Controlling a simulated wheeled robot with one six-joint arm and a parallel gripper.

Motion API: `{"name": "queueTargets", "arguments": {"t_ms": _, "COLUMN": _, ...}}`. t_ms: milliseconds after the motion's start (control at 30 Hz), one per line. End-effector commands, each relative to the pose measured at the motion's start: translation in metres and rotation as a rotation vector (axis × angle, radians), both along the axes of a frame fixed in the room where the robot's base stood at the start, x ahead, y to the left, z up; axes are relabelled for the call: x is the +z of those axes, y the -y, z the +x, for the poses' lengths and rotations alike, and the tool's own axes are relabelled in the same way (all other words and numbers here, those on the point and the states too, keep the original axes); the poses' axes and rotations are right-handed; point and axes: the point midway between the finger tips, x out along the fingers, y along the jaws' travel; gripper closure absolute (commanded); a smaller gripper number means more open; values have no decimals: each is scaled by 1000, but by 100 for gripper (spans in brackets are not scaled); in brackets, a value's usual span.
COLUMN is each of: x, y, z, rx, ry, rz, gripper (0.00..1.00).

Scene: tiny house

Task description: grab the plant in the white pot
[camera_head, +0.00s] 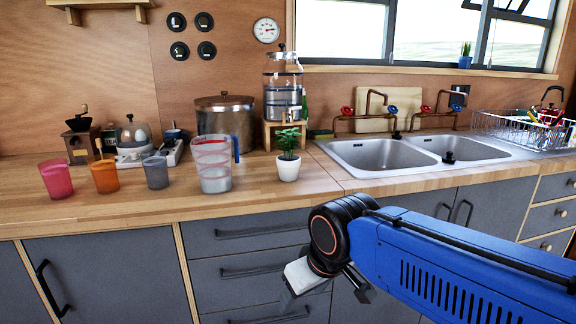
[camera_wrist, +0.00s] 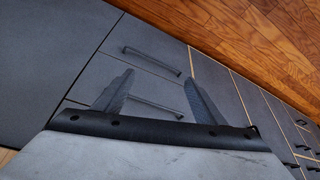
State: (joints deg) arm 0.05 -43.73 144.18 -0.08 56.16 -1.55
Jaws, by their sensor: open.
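The plant in the white pot (camera_head: 288,165) stands upright on the wooden counter in the head view, near its front edge and just left of the sink. Its green leaves (camera_head: 288,139) rise above the pot. My gripper (camera_wrist: 160,90) is open and empty in the wrist view, its two fingers spread in front of grey drawer fronts. In the head view my arm reaches in from the right, and its end is below counter height, in front of the drawers and lower than the plant. The plant is not in the wrist view.
A clear measuring jug (camera_head: 212,165) with a blue handle stands close left of the pot. A water dispenser (camera_head: 283,88) on a wooden stand (camera_head: 284,134) is behind it. The sink (camera_head: 372,153) lies to the right. The counter edge and drawer handles (camera_head: 262,230) are near my arm.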

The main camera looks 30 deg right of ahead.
Motion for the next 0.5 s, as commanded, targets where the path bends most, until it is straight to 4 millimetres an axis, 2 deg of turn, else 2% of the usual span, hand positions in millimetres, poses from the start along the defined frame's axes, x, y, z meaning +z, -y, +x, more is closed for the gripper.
{"name": "queueTargets", "arguments": {"t_ms": 167, "x": 49, "y": 6, "z": 31, "rx": 125, "ry": -36, "rz": -61, "gripper": 22}}
{"name": "queueTargets", "arguments": {"t_ms": 300, "x": 103, "y": 15, "z": 64, "rx": 283, "ry": -80, "rz": -127, "gripper": 22}}
{"name": "queueTargets", "arguments": {"t_ms": 500, "x": 173, "y": 31, "z": 111, "rx": 513, "ry": -144, "rz": -206, "gripper": 22}}
